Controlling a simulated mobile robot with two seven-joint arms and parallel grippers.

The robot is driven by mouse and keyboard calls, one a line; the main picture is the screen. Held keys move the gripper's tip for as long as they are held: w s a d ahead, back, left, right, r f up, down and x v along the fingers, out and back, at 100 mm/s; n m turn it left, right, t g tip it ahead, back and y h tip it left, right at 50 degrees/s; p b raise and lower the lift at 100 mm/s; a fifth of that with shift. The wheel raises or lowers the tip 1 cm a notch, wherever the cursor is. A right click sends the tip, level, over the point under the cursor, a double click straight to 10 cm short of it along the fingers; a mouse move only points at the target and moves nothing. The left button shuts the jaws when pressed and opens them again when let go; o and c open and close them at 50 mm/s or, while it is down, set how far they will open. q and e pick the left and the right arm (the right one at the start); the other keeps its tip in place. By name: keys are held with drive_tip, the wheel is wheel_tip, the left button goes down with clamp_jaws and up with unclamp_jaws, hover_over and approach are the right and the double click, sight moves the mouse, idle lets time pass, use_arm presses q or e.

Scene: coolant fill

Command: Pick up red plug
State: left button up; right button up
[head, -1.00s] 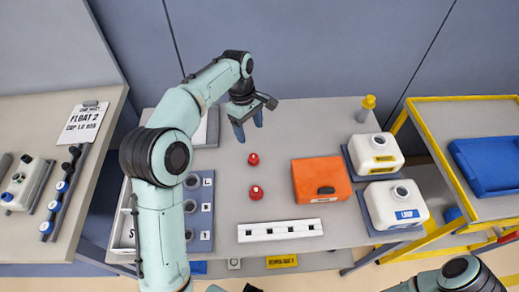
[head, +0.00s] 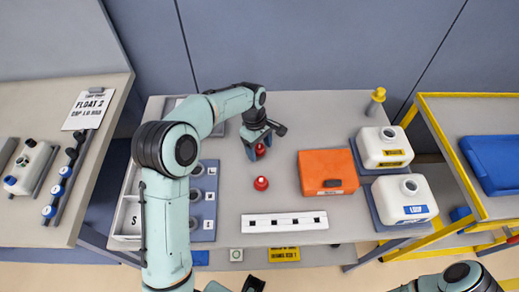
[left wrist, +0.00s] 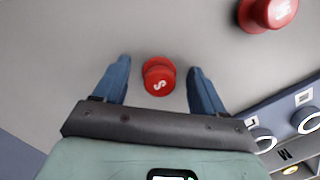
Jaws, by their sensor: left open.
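A red plug (head: 260,149) stands on the grey table, partly hidden by my left gripper in the head view. In the left wrist view this plug (left wrist: 159,77) has a white S on top and lies between the two blue fingers, with a gap on each side. My left gripper (head: 255,151) is open, pointing down over it. A second red plug (head: 261,183) stands nearer the front; it also shows at the top right of the left wrist view (left wrist: 268,12). My right gripper's fingers are not visible.
An orange box (head: 328,172) stands right of the plugs. Two white jugs (head: 384,147) (head: 404,198) sit at the table's right. A white strip with holes (head: 285,222) lies at the front. A blue-grey holder with round sockets (head: 204,200) is on the left.

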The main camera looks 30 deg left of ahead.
use_arm(q)
drive_tip(key=shift+c, duration=0.3)
drive_tip(key=c, duration=1.1)
drive_tip(key=shift+r, duration=0.15)
